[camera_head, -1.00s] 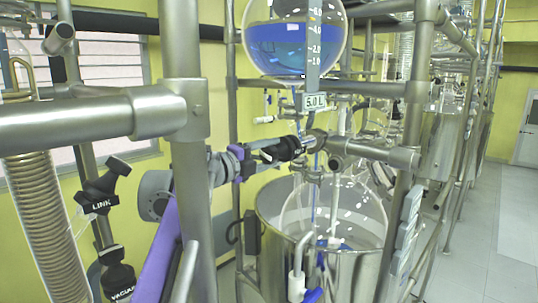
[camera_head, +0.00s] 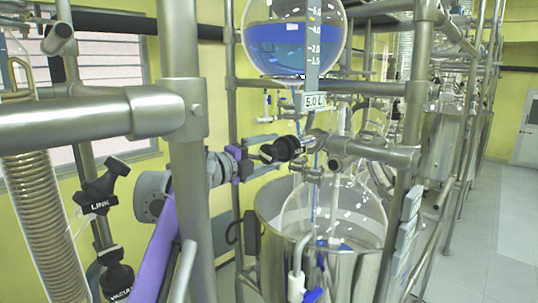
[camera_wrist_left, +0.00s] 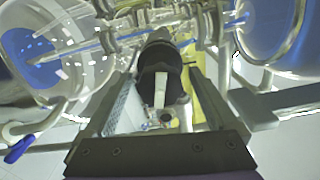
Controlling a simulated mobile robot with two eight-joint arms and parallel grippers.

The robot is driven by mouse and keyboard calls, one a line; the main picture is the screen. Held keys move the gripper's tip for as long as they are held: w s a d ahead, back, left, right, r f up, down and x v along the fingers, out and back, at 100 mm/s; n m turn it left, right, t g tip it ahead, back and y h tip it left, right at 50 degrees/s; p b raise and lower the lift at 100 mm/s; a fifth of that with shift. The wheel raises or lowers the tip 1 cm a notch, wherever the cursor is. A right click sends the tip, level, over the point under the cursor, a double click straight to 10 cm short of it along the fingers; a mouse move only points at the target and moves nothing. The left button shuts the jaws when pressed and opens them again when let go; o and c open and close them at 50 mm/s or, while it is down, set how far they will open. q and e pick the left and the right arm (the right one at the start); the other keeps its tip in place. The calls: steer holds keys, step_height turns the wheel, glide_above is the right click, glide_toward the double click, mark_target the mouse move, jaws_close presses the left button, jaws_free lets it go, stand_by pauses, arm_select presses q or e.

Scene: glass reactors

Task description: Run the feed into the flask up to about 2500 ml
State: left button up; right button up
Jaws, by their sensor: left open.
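The round feed vessel (camera_head: 293,45) with blue liquid and a printed scale hangs at the top of the head view, above a "5.0 L" label (camera_head: 314,101). A black valve knob (camera_head: 285,149) sits below it. My left gripper (camera_head: 262,154) is open, its fingers on either side of the knob; the wrist view shows the knob (camera_wrist_left: 163,72) between them, apart from both. Thin blue lines show in the glass below the valve. The clear flask (camera_head: 350,205) sits in a steel pot, with some blue low in it; its exact level is unreadable. My right gripper is out of view.
The steel pot (camera_head: 272,240) stands below the valve. Metal frame posts (camera_head: 185,130) and bars surround the glassware. Black "LINK" (camera_head: 103,195) and "VACUUM" (camera_head: 117,280) knobs are at left. Open floor lies at right.

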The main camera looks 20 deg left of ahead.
arm_select(q)
steer(key=b+v, duration=0.1)
steer(key=v, duration=0.9)
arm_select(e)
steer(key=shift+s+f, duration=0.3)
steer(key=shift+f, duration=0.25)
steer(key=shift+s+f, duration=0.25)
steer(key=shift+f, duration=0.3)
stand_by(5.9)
